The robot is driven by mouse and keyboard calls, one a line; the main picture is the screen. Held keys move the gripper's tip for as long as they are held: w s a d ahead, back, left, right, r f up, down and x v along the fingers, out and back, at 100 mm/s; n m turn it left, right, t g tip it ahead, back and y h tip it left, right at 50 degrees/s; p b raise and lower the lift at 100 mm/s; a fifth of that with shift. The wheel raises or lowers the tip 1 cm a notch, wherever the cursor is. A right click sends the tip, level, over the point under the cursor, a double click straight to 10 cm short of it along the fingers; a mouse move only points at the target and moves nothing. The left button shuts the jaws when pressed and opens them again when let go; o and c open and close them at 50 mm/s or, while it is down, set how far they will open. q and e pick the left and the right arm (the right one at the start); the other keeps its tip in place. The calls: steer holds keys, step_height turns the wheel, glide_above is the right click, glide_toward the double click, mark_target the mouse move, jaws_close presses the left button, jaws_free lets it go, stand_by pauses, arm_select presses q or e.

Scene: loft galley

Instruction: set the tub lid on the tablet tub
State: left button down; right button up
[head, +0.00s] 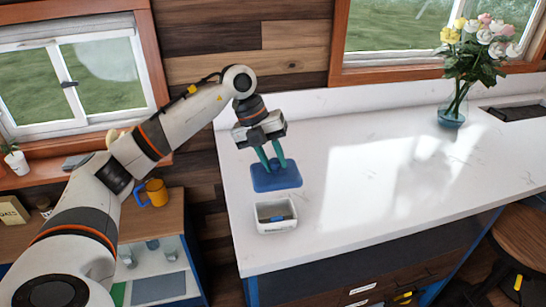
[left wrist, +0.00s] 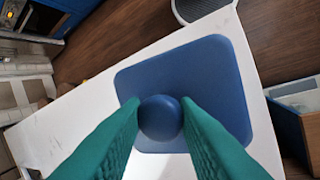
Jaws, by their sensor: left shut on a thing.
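The blue tub lid (head: 276,179) is a flat rounded square with a round knob (left wrist: 160,118) in its middle. My left gripper (head: 273,163) has its green fingers on either side of the knob and is shut on it. The lid plate (left wrist: 190,70) fills the middle of the left wrist view. I cannot tell how far it is above the counter. The tablet tub (head: 276,228), white and open-topped with a dark inside, stands on the counter just in front of the lid in the head view. The tub does not show in the left wrist view. My right gripper is not in view.
The white counter (head: 350,200) is clear to the right of the tub. A flower vase (head: 451,115) stands at its far right. An orange mug (head: 156,192) sits on a lower wooden surface at left. A stool (head: 525,238) is at the right edge.

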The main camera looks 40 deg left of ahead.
mark_target(273, 169)
arm_select(q)
steer(key=shift+r, duration=0.15)
steer(key=shift+f+b, duration=1)
steer(key=shift+f, duration=0.7)
steer(key=shift+f+b, duration=2.3)
steer(key=shift+f, duration=1.2)
steer(key=shift+f+b, duration=0.75)
steer(key=shift+f, duration=0.5)
steer(key=c, duration=1)
jaws_free()
steer(key=shift+c, duration=0.2)
steer(key=shift+r, duration=0.1)
steer(key=b+v, duration=0.1)
steer(key=v, duration=1.1)
steer(key=shift+d+b, duration=0.1)
steer(key=shift+b, duration=0.3)
